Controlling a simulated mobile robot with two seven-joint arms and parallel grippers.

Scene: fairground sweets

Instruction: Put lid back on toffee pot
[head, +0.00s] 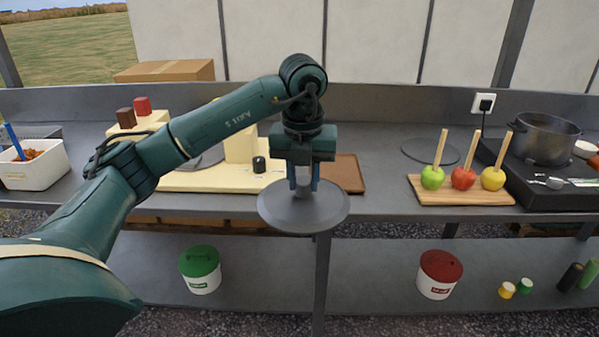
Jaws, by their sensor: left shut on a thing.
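My left gripper (303,183) points down in the middle of the head view, shut on the upright handle of a round grey lid (304,212). The lid is held roughly level at the counter's front edge. The pot (545,140), dark grey metal, stands on the black hob at the far right, well to the right of the lid. Its top is uncovered. My right gripper is not in view.
Three apples on sticks stand on a wooden board (478,199) left of the hob (545,185). A flat dark disc (430,151) lies behind them. A brown tray (343,172) and cream machine (200,181) are behind my left arm. White tubs (201,284) stand on the lower shelf.

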